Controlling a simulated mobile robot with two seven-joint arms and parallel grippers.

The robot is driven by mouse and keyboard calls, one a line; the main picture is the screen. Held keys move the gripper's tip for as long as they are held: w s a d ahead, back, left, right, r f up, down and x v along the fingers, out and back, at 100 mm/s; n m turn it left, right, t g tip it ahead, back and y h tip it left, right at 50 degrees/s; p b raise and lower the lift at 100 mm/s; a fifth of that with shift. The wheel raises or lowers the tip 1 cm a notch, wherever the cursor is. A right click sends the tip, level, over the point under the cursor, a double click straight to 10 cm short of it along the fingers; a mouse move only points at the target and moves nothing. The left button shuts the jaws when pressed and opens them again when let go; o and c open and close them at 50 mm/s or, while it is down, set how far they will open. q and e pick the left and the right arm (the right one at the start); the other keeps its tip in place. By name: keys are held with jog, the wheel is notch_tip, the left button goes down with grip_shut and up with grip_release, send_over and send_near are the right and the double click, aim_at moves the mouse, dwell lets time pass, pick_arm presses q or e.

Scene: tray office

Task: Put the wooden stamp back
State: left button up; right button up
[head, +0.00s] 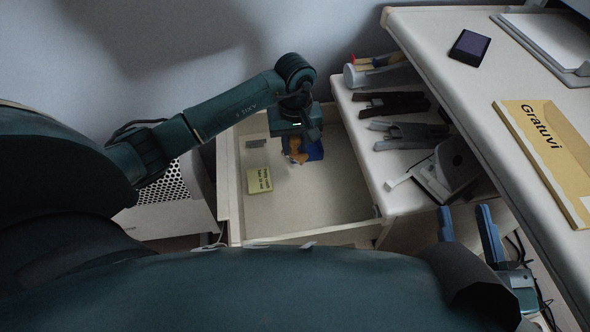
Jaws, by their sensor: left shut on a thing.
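The wooden stamp (294,147), orange-brown and small, shows under my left gripper (299,146), inside an open, light-coloured drawer (330,200). My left gripper is shut on it; the hand hides its upper part. A dark blue patch (316,151) shows just right of the stamp; I cannot tell whether it is a finger or a separate thing. I cannot tell whether the stamp touches the drawer floor. My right gripper (466,209) is low at the right, with its two blue fingers apart and nothing between them.
A yellow note (259,180) and a small grey thing (255,143) lie in the drawer's left side. Right of it, a shelf holds staplers (391,103) and a hole punch (444,172). The desk above carries a yellow "Gratuvi" folder (545,150) and a dark box (469,47). The drawer's front is clear.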

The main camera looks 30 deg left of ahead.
pick_arm(q)
notch_tip(320, 180, down, 3)
jog(key=shift+r+b, duration=0.15)
jog(key=shift+b, duration=0.15)
notch_tip(320, 180, down, 5)
jog(key=shift+r+b, duration=0.15)
jog(key=shift+b, duration=0.8)
jog(key=shift+r, duration=0.1)
pick_arm(e)
jog(key=shift+w+a+r+t+y, duration=0.15)
jog(key=shift+r+t+y, duration=0.15)
jog(key=shift+r+y, duration=0.25)
pick_arm(q)
jog(key=shift+f, duration=0.25)
pick_arm(e)
jog(key=shift+f, duration=0.25)
pick_arm(q)
jog(key=o, duration=0.8)
pick_arm(e)
jog(key=shift+w+r+n, duration=0.1)
jog(key=shift+r+n, duration=0.2)
pick_arm(q)
jog(key=shift+r, duration=0.1)
